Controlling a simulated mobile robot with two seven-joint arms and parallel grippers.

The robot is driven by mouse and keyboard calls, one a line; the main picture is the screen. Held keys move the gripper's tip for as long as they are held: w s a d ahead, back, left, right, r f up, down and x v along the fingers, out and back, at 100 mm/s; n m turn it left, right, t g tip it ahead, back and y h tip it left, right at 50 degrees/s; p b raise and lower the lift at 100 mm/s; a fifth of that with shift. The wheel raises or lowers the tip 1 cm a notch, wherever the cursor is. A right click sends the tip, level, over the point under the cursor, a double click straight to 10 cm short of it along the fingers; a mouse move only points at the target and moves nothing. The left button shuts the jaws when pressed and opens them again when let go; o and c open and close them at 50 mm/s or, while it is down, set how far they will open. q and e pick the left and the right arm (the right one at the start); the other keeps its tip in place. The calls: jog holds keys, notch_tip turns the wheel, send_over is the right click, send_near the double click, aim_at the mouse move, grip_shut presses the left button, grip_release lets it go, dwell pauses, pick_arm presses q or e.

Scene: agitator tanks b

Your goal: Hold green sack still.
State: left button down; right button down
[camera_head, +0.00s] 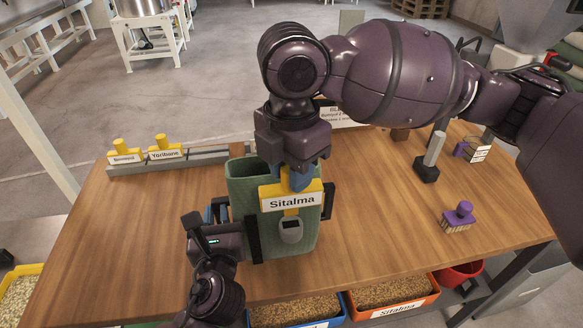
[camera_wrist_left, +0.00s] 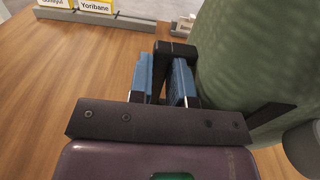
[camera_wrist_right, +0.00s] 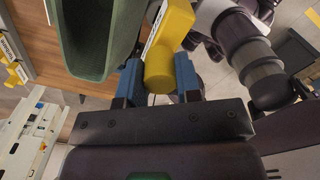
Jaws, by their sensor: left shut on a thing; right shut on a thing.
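The green sack (camera_head: 246,190) stands upright on the table with its top open and black bars at its sides. It also fills the right of the left wrist view (camera_wrist_left: 235,55). My left gripper (camera_head: 220,210) is at the sack's left side, its blue fingers shut on a black handle (camera_wrist_left: 176,48) beside the sack. My right gripper (camera_head: 291,181) is above the sack's front right, shut on the yellow Sitalma stamp (camera_head: 291,201). The stamp's label plate is in front of the sack; whether it touches is unclear. The right wrist view shows its yellow handle (camera_wrist_right: 170,42) between the fingers.
Two yellow stamps, Yoribane (camera_head: 165,149) and another (camera_head: 124,153), stand on a grey rack at the left. A purple stamp (camera_head: 459,216) and a dark tool with a grey handle (camera_head: 429,160) stand at the right. Grain bins (camera_head: 393,293) are below the front edge.

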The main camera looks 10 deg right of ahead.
pick_arm(q)
jog(key=shift+f, duration=0.3)
pick_arm(e)
jog(key=shift+r, duration=0.15)
jog(key=shift+r, duration=1.85)
pick_arm(q)
jog(key=c, duration=1)
grip_release()
jog(key=shift+r, duration=0.2)
jog(key=s, duration=1.2)
jog(key=shift+s, duration=0.1)
